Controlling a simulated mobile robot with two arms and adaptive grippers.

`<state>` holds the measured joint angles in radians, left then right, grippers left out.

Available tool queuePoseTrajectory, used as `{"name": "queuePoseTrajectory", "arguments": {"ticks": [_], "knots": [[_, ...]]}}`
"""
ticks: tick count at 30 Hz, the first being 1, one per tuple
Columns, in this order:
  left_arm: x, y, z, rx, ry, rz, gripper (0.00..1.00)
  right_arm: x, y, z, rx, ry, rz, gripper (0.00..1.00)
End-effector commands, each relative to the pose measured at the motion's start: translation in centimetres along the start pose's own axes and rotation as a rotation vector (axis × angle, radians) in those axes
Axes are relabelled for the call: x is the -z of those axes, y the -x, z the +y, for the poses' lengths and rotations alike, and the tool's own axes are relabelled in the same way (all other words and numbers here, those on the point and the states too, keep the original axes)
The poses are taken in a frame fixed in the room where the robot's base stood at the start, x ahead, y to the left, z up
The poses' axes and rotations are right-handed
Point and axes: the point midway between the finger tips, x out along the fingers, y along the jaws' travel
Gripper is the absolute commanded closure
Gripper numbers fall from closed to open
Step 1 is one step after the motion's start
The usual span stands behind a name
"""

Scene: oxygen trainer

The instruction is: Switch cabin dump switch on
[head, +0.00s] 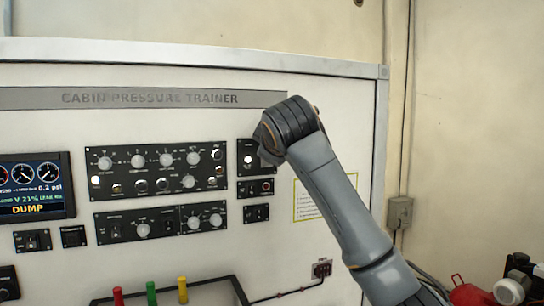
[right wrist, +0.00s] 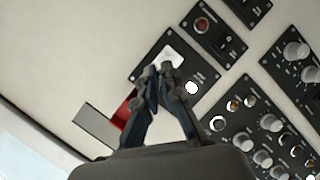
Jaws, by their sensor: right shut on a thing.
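The cabin dump switch panel (head: 247,147) is a small black plate at the upper right of the trainer, partly covered by my right arm. It also shows in the right wrist view (right wrist: 143,72), with a pale label, a lit white round lamp (right wrist: 191,88) and a red guard (right wrist: 125,112) beside my fingers. My right gripper (right wrist: 164,77) has its fingertips close together over this panel, shut on the switch. The fingers hide the switch lever, so its position cannot be seen. In the head view the gripper is hidden behind its own wrist. My left gripper is not in view.
Other knob panels (head: 156,172) sit left of the switch panel, and small panels (head: 255,188) sit just below it. A display (head: 36,186) at the left reads DUMP and 0.2 psi. Red, green and yellow handles (head: 151,293) stand at the bottom.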

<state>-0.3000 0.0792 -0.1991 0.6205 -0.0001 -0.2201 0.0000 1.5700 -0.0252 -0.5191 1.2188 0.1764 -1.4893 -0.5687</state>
Motion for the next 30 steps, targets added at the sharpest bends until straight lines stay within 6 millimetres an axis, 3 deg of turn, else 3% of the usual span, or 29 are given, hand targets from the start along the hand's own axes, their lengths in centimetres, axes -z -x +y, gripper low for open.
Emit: {"name": "queuePoseTrajectory", "arguments": {"ticks": [15, 19, 30], "knots": [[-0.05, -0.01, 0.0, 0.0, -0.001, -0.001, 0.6, 0.01, -0.06, 0.02, 0.022, 0.007, -0.016, 1.0], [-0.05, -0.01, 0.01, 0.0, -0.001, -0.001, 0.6, 0.02, -0.06, 0.02, 0.022, 0.006, -0.016, 0.71], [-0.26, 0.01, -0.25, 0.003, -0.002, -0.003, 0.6, 0.06, 0.01, 0.17, 0.018, 0.006, -0.014, 0.71]]}}
